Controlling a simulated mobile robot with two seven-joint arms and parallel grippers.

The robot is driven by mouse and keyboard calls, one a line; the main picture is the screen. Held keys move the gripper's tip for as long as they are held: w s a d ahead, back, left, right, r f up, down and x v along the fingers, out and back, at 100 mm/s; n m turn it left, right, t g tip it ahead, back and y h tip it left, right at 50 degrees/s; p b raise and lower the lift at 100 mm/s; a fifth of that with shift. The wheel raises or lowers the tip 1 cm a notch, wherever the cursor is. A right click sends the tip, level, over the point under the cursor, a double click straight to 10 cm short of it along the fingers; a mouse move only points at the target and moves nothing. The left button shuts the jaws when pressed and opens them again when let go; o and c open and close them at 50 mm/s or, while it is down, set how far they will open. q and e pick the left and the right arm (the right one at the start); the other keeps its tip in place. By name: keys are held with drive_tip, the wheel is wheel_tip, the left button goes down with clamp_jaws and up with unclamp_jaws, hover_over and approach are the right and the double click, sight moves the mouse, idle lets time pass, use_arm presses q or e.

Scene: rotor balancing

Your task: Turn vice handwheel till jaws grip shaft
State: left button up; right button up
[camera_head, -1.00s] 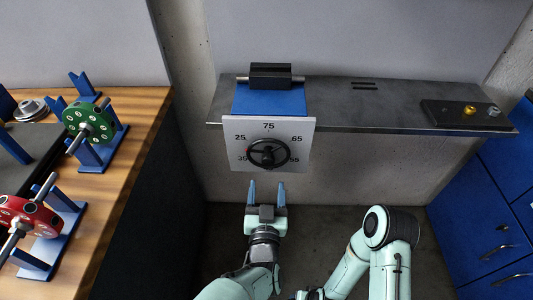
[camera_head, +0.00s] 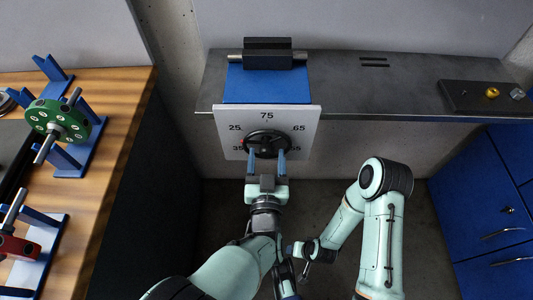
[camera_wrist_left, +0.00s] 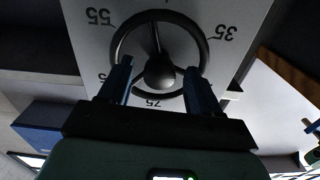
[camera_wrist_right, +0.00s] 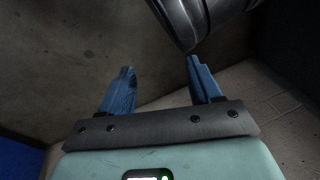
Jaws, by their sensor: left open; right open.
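The black handwheel (camera_head: 267,138) sits on the white numbered plate (camera_head: 230,112) below the shelf. A red mark shows on its left side. The vice's dark jaw block (camera_head: 268,46) is above, with a grey shaft (camera_head: 235,58) sticking out on both sides. I cannot tell whether the jaws touch the shaft. My left gripper (camera_head: 266,155) is open, its blue fingers at the wheel's lower part. In the left wrist view the fingers overlap opposite sides of the wheel (camera_wrist_left: 160,72); contact is unclear. My right gripper (camera_wrist_right: 160,75) is open and empty in its wrist view.
A wooden bench (camera_head: 125,130) at left holds a green rotor (camera_head: 55,118) and a red rotor (camera_head: 18,247) on blue stands. Blue cabinets (camera_head: 470,200) stand at right.

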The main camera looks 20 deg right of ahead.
use_arm(q)
drive_tip(key=c, duration=1)
drive_tip(key=m+p, duration=0.1)
drive_tip(key=p, duration=0.1)
drive_tip(key=shift+s+r+m+p, duration=0.1)
drive_tip(key=shift+r+m+p, duration=0.15)
drive_tip(key=shift+m+p, duration=0.15)
drive_tip(key=shift+c, duration=0.2)
drive_tip(key=shift+f+m+p, duration=0.1)
drive_tip(key=shift+m+p, duration=0.55)
drive_tip(key=shift+m, duration=0.15)
drive_tip(key=shift+f, duration=0.1)
use_arm(e)
drive_tip(key=s+a+r+g+y, duration=0.1)
drive_tip(key=s+a+r, duration=0.2)
drive_tip(key=r, duration=0.2)
drive_tip(key=shift+s+r, duration=0.15)
drive_tip(key=shift+s, duration=0.2)
use_arm(q)
drive_tip(key=o, duration=1)
drive_tip(key=shift+o, duration=0.2)
